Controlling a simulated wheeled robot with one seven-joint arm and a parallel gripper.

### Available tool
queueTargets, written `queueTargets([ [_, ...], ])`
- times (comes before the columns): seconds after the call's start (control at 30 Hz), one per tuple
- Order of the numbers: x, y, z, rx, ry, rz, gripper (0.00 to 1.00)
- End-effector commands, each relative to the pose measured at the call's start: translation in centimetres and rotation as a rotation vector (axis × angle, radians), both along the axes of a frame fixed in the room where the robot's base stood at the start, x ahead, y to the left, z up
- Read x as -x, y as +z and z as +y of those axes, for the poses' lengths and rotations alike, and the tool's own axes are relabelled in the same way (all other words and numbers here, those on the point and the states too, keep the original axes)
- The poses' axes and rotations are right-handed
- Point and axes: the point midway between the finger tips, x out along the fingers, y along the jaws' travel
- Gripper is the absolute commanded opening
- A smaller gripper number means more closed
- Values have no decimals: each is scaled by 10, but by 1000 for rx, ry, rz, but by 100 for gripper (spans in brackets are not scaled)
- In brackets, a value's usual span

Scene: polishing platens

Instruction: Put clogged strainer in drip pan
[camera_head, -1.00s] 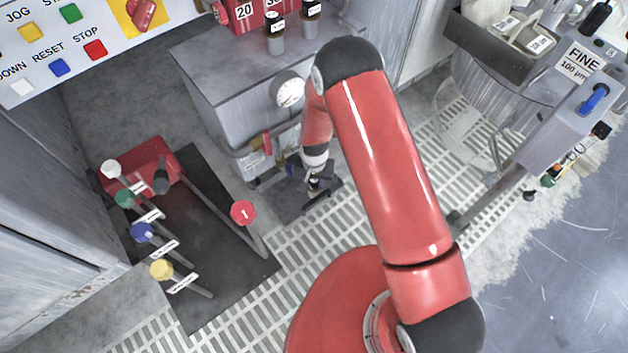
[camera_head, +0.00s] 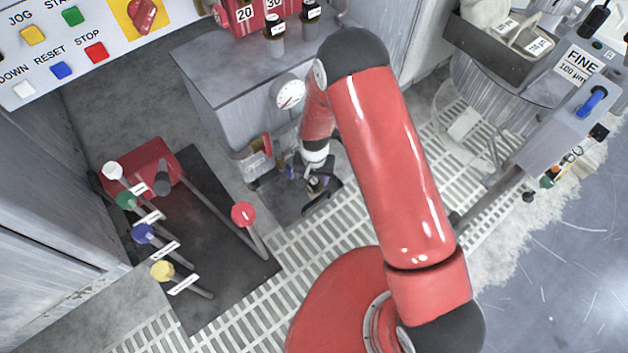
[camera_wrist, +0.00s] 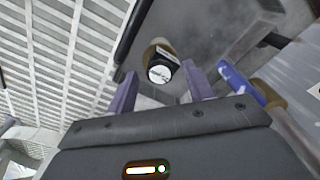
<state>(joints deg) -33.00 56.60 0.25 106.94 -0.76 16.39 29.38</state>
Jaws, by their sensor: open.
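My gripper (camera_head: 314,192) is low in front of the grey cabinet, over a dark drip pan (camera_head: 283,207) on the floor. In the wrist view my gripper (camera_wrist: 160,74) is open, with one purple-grey finger on each side of a short dark cylinder with a tan rim and a white label on its end (camera_wrist: 160,72). It appears to be the strainer; its label is too small to read. Gaps seem to show beside both fingers. The pan's grey floor (camera_wrist: 205,30) lies behind it; whether the strainer touches it I cannot tell. In the head view my gripper largely hides the strainer.
A blue part with a tan end (camera_wrist: 245,85) is close to the right finger. The grey cabinet (camera_head: 225,85) with a dial gauge (camera_head: 288,92) stands behind my gripper. A black mat (camera_head: 215,240) with coloured-knob levers lies left. Slatted grating (camera_head: 340,235) covers the floor in front.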

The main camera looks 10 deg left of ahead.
Motion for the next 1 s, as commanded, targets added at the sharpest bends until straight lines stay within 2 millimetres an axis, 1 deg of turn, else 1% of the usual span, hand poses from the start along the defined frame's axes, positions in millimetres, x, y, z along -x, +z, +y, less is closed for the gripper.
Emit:
queueTargets([
  [0.03, -1, 15, 0, -1, 0, -2, 52],
  [0.1, -1, 31, 1, -2, 1, -4, 52],
  [0.3, -1, 70, 0, -1, 1, -3, 52],
  [0.4, 0, 82, 0, 0, 1, -1, 52],
  [0.5, 0, 89, 0, 0, 1, 0, 52],
  [0.73, 0, 93, 0, 0, 1, 1, 52],
  [0.8, -2, 99, -3, -2, -1, -5, 52],
  [0.87, -6, 114, -7, -10, -5, -16, 52],
  [0.97, -15, 157, -24, -29, -13, -49, 52],
  [1.0, -18, 178, -34, -37, -17, -67, 52],
])
